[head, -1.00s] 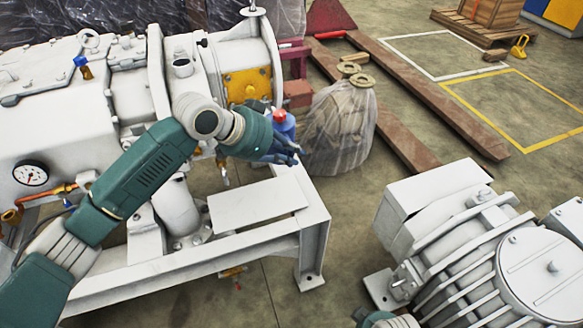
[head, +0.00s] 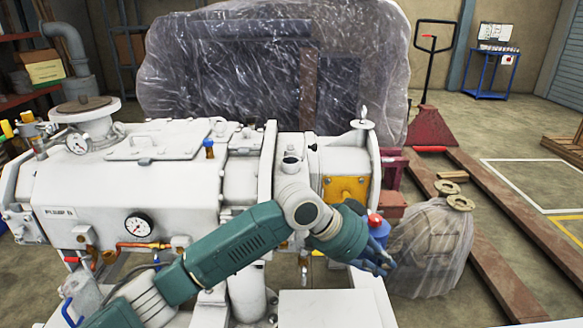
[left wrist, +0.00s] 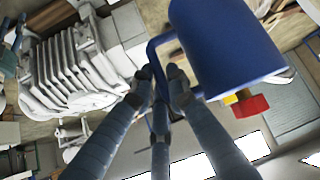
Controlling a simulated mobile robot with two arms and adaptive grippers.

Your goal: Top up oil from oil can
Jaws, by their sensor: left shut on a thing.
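The blue oil can (head: 379,231) with a red cap (head: 375,220) is partly hidden behind my left gripper (head: 376,264) in the head view. In the left wrist view the can (left wrist: 230,45) fills the upper right, with its red cap (left wrist: 252,105) below it. My left gripper (left wrist: 160,82) is shut on the can's handle (left wrist: 158,55). The white vacuum pump (head: 120,205) stands behind my left arm. A short upright neck (head: 291,163) with a dark open top is on it, left of the can. My right gripper is not in view.
A plastic-wrapped object (head: 432,248) stands on the floor right of the can. A large wrapped crate (head: 230,65) is behind the pump. The pump's yellow plate (head: 345,189) is close to my left wrist. A red pallet jack (head: 432,128) stands farther back.

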